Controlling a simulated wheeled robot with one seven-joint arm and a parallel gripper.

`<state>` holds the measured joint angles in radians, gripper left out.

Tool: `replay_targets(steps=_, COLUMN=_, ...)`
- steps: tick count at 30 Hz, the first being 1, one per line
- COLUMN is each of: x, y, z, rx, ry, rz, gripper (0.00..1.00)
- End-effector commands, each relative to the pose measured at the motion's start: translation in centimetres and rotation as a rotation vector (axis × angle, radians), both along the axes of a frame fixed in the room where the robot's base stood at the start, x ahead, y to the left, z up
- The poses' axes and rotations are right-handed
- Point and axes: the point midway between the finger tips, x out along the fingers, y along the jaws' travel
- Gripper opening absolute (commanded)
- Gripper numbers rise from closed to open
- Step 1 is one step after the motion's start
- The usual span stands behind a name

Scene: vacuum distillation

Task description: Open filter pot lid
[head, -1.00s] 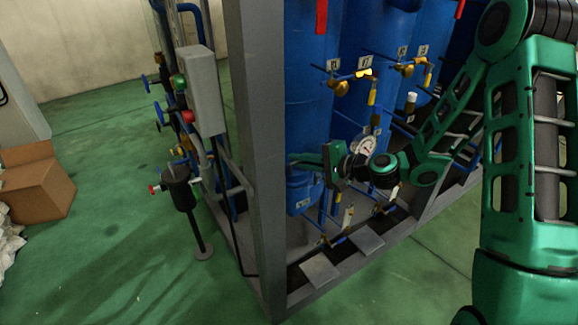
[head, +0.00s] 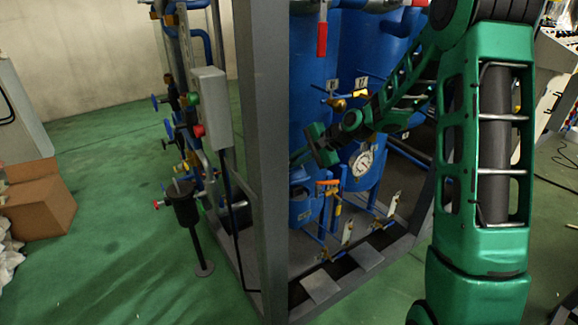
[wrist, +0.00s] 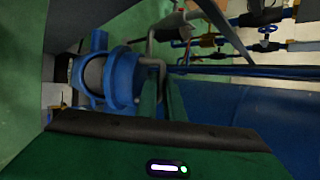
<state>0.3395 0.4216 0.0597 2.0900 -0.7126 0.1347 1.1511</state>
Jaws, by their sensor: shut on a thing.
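My gripper (head: 305,154) reaches left behind the grey post, and the post hides what lies just beyond its fingertips. In the wrist view, my green fingers (wrist: 161,98) are close together on a grey bent rod (wrist: 158,66), which looks like a handle. A blue round fitting with a raised ring (wrist: 121,80) is just left of the fingers; I take it for the filter pot and its lid, but cannot tell whether the lid is open. In the head view, a dark pot (head: 184,204) with a red knob stands on a thin pole left of the post.
The grey frame post (head: 262,160) stands close to my gripper. Blue tanks (head: 310,85), a pressure gauge (head: 363,163) and yellow valves are beside my arm. A grey box (head: 210,100) with pipes is left of the post. The green floor (head: 110,230) is clear there.

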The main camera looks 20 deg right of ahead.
Motion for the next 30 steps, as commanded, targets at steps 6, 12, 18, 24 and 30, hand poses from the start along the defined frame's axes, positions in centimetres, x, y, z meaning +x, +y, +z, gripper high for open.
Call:
replay_targets(steps=6, x=0.31, y=-0.15, z=0.11, rx=-0.008, ry=0.025, rz=-0.002, gripper=0.0)
replay_targets(steps=12, x=0.29, y=-0.16, z=0.11, rx=-0.007, ry=0.028, rz=-0.002, gripper=0.0)
replay_targets(steps=18, x=0.25, y=-0.18, z=0.11, rx=-0.006, ry=0.028, rz=-0.001, gripper=0.15)
replay_targets(steps=24, x=0.25, y=-0.29, z=0.1, rx=-0.007, ry=0.028, rz=-0.003, gripper=0.15)
replay_targets(steps=30, x=0.02, y=-0.8, z=0.65, rx=-0.007, ry=0.026, rz=-0.005, gripper=0.15)
